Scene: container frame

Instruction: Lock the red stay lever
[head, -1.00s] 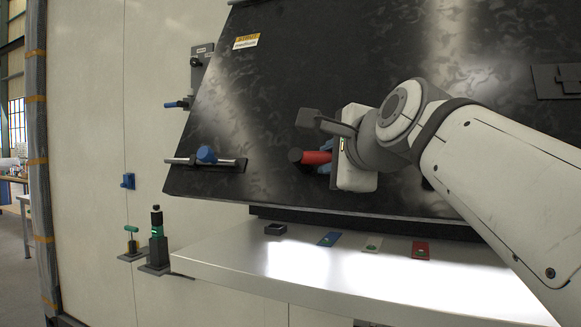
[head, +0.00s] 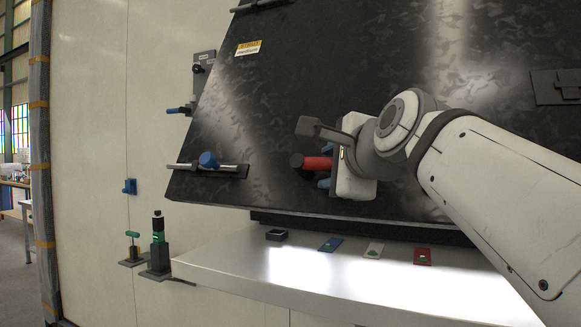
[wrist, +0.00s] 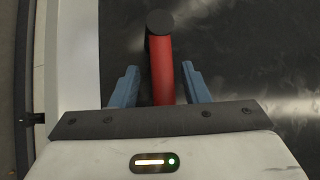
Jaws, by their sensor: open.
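The red stay lever (head: 318,163) sticks out from the dark panel (head: 270,110), with a black knob on its end, in the head view. In the wrist view the red lever (wrist: 162,72) lies between the two blue fingers of my gripper (wrist: 160,84), its black knob reaching past the fingertips. The fingers are open, with a gap showing on each side of the lever. In the head view my gripper (head: 326,165) is at the lever from the right, and its body hides the lever's base.
A blue-handled bolt (head: 208,160) sits at the panel's lower left. A pale shelf (head: 310,290) below carries blue, white and red tags and a small black box (head: 277,235). Green-handled fittings (head: 157,235) stand left of the shelf.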

